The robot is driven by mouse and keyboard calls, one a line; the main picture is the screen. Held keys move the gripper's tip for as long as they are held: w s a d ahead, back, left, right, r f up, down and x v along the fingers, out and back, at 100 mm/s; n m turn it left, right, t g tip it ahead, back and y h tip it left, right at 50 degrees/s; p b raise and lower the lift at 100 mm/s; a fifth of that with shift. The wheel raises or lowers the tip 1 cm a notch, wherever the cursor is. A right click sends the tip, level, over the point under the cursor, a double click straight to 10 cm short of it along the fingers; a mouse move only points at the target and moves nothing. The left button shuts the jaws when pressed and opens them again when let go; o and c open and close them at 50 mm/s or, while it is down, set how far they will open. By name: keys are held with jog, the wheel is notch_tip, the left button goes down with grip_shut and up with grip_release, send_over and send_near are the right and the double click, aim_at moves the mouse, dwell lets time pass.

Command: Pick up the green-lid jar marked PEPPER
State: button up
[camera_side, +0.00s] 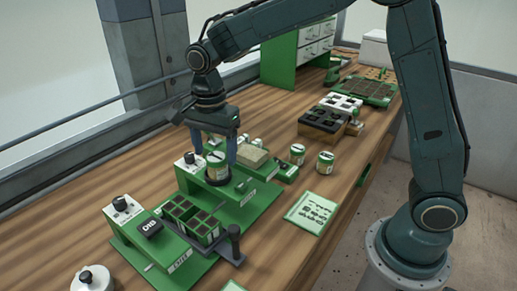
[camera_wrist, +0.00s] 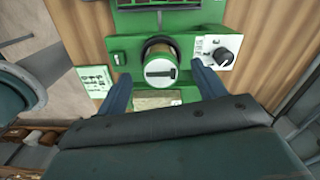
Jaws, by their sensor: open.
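My gripper (camera_side: 214,155) is open and points down, with one blue finger on each side of a jar (camera_side: 216,170). This jar stands upright on a green station and shows a green band and a pale lid top with a dark mark. In the wrist view its round lid (camera_wrist: 160,71) lies between the spread fingers, with gaps at both sides. Two more jars with green and white tops, one (camera_side: 297,153) and another (camera_side: 325,162), stand upright on the bench to the right. I cannot read the name PEPPER on any jar.
A seedling tray station (camera_side: 180,262) with a knob stands in front, near a white round container (camera_side: 92,279). A printed card (camera_side: 312,213) lies right of the gripper. Black trays (camera_side: 323,122) and a green drawer cabinet (camera_side: 282,62) stand farther back. Bare wood surrounds the card.

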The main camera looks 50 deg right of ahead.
aim_at(215, 157)
jog(key=shift+f, duration=1.85)
jog(key=c, duration=1.1)
jog(key=shift+r, duration=0.15)
notch_tip(215, 157, up, 20)
jog(key=shift+f, duration=0.1)
